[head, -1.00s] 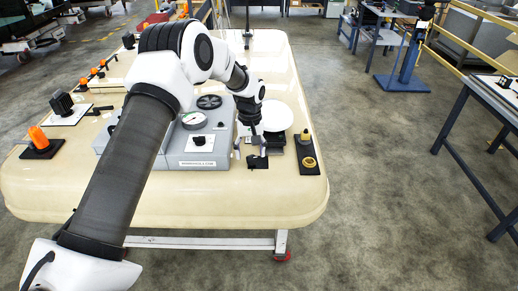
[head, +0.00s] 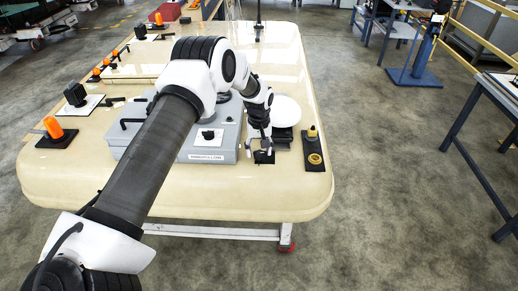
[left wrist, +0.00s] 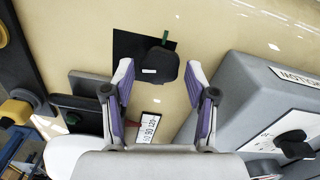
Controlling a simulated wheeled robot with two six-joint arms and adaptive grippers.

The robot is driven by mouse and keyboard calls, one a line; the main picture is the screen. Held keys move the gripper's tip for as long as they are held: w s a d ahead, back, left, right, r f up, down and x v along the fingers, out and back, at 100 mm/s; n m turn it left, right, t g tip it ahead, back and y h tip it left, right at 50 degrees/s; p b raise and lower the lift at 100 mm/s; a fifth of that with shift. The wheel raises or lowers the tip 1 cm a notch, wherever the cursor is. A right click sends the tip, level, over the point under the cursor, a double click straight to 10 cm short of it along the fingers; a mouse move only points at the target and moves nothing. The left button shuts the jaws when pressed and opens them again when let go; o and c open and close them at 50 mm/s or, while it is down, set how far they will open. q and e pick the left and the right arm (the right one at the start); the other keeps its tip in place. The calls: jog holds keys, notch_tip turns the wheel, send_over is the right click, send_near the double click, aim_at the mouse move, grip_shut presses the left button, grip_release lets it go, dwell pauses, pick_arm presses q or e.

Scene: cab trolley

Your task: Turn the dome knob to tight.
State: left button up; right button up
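A black knob (left wrist: 154,66) with a pale mark and a green strip beside it stands on a black square plate (left wrist: 128,47) in the left wrist view. I take it to be the dome knob. In the head view its plate (head: 262,158) lies near the front edge of the cream table, right of the grey box. My left gripper (left wrist: 160,72) is open, with a purple-padded finger on either side of the knob; I cannot tell whether either touches it. In the head view the left gripper (head: 259,147) is just over the plate and partly hides the knob. My right gripper is not in view.
The grey box (head: 208,156) with a black knob stands close left of my gripper. Cream tabletop (head: 200,185) in front is clear.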

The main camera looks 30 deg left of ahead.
pick_arm(q)
jog(key=c, duration=0.7)
jog(key=shift+o, duration=0.2)
jog(key=shift+f+m, duration=0.1)
jog(key=shift+m, duration=0.3)
jog(key=shift+f+m+b, duration=0.1)
jog(key=shift+m+b, duration=0.95)
jog(key=shift+m, duration=0.15)
jog(key=m+b, duration=0.1)
jog(key=m, duration=0.3)
jog(key=shift+d+m+b, duration=0.1)
jog(key=shift+m+b, duration=0.2)
jog(key=shift+b, duration=0.1)
jog(key=m+b, duration=0.1)
jog(key=m, duration=0.5)
jog(key=shift+d+b, duration=0.1)
jog(key=shift+b, duration=0.2)
jog(key=m+b, duration=0.1)
jog(key=m, duration=0.5)
jog(key=shift+s, duration=0.1)
jog(key=shift+d+m, duration=0.1)
jog(key=shift+m, duration=0.2)
